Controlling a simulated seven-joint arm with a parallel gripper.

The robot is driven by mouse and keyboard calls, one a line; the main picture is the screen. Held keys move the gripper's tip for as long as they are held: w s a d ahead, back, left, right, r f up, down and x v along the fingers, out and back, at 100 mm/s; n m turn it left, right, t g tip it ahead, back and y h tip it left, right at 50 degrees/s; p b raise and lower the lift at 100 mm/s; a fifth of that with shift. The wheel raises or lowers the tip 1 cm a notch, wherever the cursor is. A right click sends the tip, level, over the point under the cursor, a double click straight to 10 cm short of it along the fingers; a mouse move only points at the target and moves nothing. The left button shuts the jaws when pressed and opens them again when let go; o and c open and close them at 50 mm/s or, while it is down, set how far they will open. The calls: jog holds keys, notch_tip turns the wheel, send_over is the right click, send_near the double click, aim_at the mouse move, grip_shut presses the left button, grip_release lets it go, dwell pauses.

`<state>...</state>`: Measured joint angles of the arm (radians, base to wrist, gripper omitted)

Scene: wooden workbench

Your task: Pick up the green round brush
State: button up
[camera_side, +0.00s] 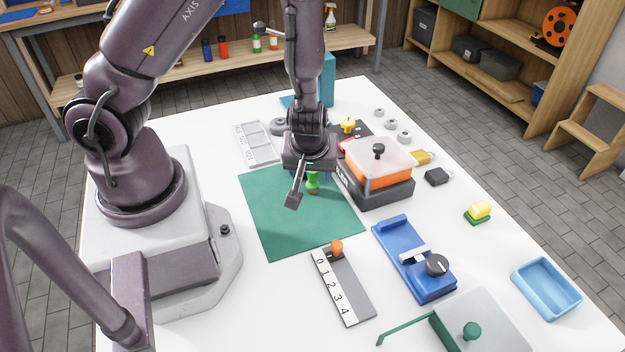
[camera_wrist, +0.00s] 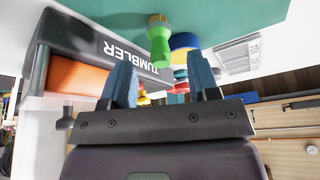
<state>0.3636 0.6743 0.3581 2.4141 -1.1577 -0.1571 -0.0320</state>
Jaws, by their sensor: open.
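The green round brush (camera_side: 313,182) stands on the green mat (camera_side: 285,225), just below my gripper (camera_side: 308,174) in the side view. In the wrist view the brush (camera_wrist: 160,46) shows its green handle and tan bristle end, beyond the fingertips. My gripper (camera_wrist: 162,78) is open, with two blue ribbed fingers apart and nothing held between them. The wrist housing covers part of the area around the brush in the side view.
A black tumbler box (camera_side: 378,188) with an orange drum stands close right of the brush. A blue-and-yellow round object (camera_wrist: 185,42) is beside the brush in the wrist view. A grey tray (camera_side: 256,143) lies behind. The mat's front is clear.

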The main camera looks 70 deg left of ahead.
aim_at(312, 173)
jog(key=shift+f, duration=0.1)
jog(key=shift+x, duration=2.55)
jog(key=c, duration=0.9)
